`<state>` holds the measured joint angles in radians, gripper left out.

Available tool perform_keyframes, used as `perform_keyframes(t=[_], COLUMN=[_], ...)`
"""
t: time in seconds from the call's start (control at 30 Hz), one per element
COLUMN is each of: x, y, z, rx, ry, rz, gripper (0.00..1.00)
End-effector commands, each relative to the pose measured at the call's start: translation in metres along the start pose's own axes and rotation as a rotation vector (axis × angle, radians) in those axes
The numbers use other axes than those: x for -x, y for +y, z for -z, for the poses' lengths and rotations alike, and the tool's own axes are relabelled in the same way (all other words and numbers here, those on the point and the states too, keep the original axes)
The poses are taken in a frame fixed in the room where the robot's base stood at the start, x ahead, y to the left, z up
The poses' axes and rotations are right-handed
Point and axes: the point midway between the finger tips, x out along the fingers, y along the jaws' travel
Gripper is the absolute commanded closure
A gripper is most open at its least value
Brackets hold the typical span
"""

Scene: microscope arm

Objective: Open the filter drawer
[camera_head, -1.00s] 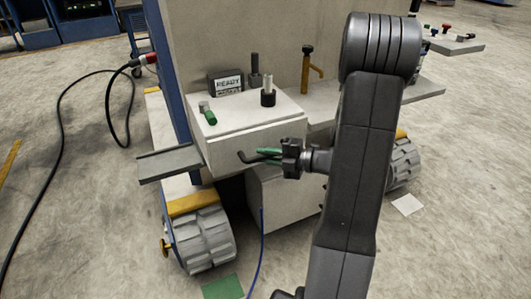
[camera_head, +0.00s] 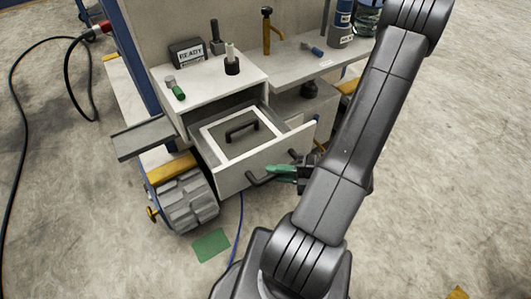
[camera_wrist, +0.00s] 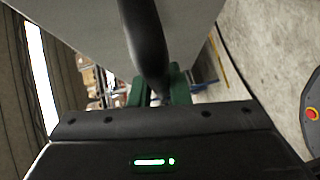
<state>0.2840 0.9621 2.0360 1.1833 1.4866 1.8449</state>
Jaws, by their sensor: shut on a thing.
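The filter drawer (camera_head: 232,174) is pulled out of the white cabinet (camera_head: 206,84) in the head view. Inside it lies a white-framed panel with a dark handle (camera_head: 241,129). My gripper (camera_head: 275,172) has green fingers and is at the drawer's front, shut on the dark bar handle (camera_head: 262,180). In the wrist view the handle (camera_wrist: 146,45) runs between the green fingers (camera_wrist: 153,90), with the pale drawer front behind it. The fingertips' exact contact is partly hidden.
A grey ledge (camera_head: 143,138) juts out left.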

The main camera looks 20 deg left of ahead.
Motion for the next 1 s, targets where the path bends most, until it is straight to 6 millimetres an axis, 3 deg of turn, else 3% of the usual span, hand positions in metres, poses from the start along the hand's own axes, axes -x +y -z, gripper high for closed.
perform_keyframes(t=[0.23, 0.67, 0.7, 0.8, 1.0], x=[0.016, 0.018, 0.018, 0.018, 0.018], y=[-0.003, -0.005, -0.005, -0.005, -0.005], z=[0.015, 0.018, 0.018, 0.017, 0.017], rx=[0.000, 0.001, 0.001, 0.001, 0.001], ry=[0.000, 0.000, 0.000, 0.000, 0.000], rz=[-0.001, 0.001, 0.001, 0.001, 0.001], gripper=[1.00, 1.00, 0.82, 0.62, 0.62])
